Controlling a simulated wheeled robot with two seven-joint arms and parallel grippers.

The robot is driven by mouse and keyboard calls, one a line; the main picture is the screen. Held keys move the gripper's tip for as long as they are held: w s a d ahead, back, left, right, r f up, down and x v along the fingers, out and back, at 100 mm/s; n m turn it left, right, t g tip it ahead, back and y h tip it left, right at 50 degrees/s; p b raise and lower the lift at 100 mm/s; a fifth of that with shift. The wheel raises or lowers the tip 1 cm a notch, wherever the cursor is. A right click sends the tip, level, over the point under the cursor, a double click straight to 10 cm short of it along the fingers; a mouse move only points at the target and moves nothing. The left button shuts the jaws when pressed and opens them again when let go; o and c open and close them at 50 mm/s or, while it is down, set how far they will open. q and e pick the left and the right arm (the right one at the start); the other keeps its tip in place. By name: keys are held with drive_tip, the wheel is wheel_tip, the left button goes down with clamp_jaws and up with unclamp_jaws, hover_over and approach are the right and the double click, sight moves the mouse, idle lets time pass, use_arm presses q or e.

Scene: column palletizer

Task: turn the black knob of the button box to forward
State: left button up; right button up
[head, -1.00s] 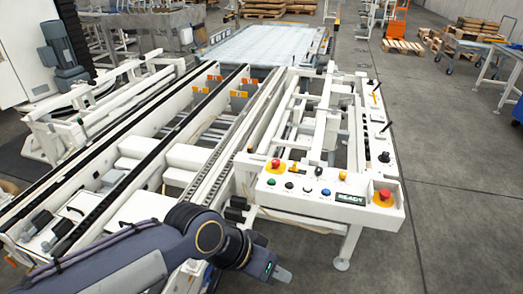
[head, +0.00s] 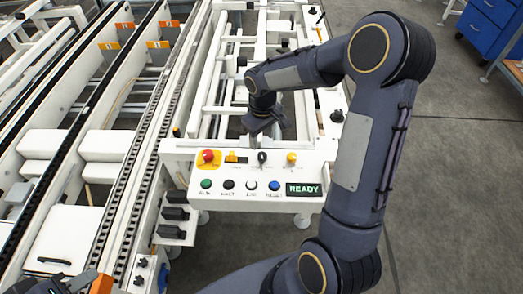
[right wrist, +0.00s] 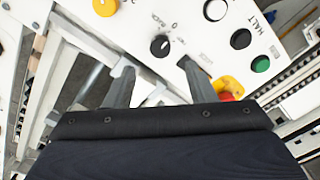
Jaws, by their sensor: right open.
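The button box (head: 175,150) is a white panel in the middle of the head view. Its black knob (head: 262,157) sits in the upper row, between a yellow switch and a yellow knob. In the right wrist view the black knob (right wrist: 160,46) is round with a white pointer mark, and printed labels surround it. My right gripper (head: 265,130) is above the panel, just behind the knob in the head view. In the right wrist view its two fingers (right wrist: 157,64) are apart and empty, with the knob beyond and between their tips.
A red emergency button (head: 208,156) is left of the knob, and a yellow knob (head: 291,158) is right. Below are a green button (head: 206,184), a blue button (head: 274,186) and a READY display (head: 303,189).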

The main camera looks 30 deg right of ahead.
sight(262, 155)
wheel_tip(262, 155, down, 8)
drive_tip(key=shift+r, duration=0.1)
drive_tip(key=shift+c, duration=0.4)
drive_tip(key=c, duration=0.9)
drive_tip(key=shift+m+b, duration=0.85)
drive_tip(key=shift+m, duration=0.05)
drive_tip(key=shift+m+b, duration=0.75)
drive_tip(key=shift+m, duration=0.45)
drive_tip(key=shift+m+b, duration=0.45)
drive_tip(key=shift+m, duration=1.85)
